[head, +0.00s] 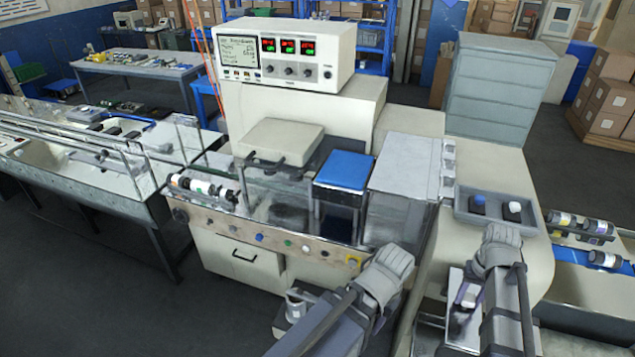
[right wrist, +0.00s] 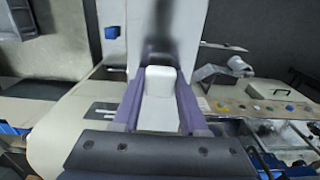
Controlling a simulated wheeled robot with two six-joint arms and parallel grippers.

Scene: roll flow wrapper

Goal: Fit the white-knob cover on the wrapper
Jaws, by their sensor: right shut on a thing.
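My right gripper (right wrist: 160,108) has its purple fingers shut on a white knob (right wrist: 161,82). A pale metal plate with a dark streak, which looks like the white-knob cover (right wrist: 112,35), stands behind the knob in the right wrist view. In the head view the gripper (head: 468,297) is low at the right front of the wrapper (head: 225,225), apart from its top, with the plate (head: 456,328) partly hidden by my arm. My left arm crosses the wrapper's front; its fingers are too hidden to read. A blue-topped cover (head: 344,168) sits on the wrapper.
A grey tray (head: 462,212) on the right end of the wrapper holds a blue-topped and a white-topped piece. A control box (head: 284,55) stands at the back. Dark bottles (head: 590,226) lie on the right conveyor. A railed conveyor (head: 100,205) runs left.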

